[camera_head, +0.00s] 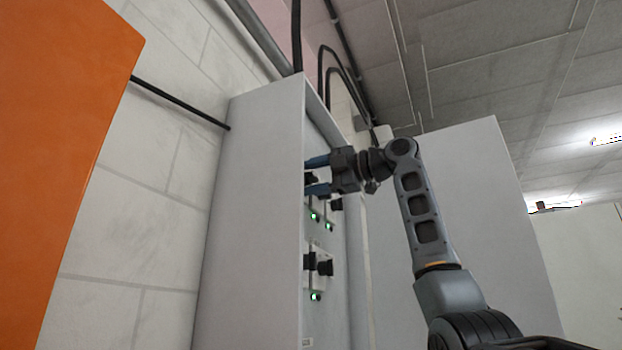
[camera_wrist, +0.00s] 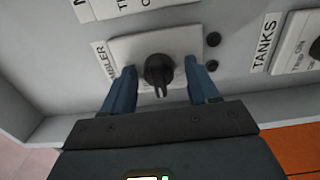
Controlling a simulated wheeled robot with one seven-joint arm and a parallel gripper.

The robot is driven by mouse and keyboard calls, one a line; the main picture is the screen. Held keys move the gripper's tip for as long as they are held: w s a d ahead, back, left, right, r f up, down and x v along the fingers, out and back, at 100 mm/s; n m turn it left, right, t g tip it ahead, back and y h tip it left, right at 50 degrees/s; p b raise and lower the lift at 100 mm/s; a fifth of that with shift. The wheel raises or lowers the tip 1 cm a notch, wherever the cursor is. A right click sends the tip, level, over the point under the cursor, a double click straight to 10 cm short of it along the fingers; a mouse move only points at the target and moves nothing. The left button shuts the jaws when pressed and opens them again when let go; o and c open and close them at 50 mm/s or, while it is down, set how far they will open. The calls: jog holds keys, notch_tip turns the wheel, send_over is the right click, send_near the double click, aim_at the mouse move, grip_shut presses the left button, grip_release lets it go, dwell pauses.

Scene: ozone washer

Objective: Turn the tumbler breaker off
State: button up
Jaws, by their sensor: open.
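The tumbler breaker is a black rotary knob (camera_wrist: 158,70) on a light plate (camera_wrist: 185,45), with a partly hidden label (camera_wrist: 104,62) ending in "BLER" beside it. My gripper (camera_wrist: 162,88) is open in the wrist view, with one blue finger on each side of the knob. Whether the fingers touch the knob or reach its depth I cannot tell. In the head view my gripper (camera_head: 317,176) reaches into the open cabinet (camera_head: 255,200) from the right. The cabinet's edge and my gripper hide the tumbler knob there.
Below my gripper, other black knobs (camera_head: 325,266) and small green lights (camera_head: 315,296) sit on the panel. The cabinet door (camera_head: 450,190) stands open behind my arm. A "TANKS" plate (camera_wrist: 300,42) is to the right in the wrist view. An orange surface (camera_head: 70,130) stands at left.

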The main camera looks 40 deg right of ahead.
jog(key=b+v, duration=0.2)
jog(key=v, duration=0.5)
jog(key=shift+s, duration=0.15)
jog(key=shift+d, duration=0.1)
dwell(0.3)
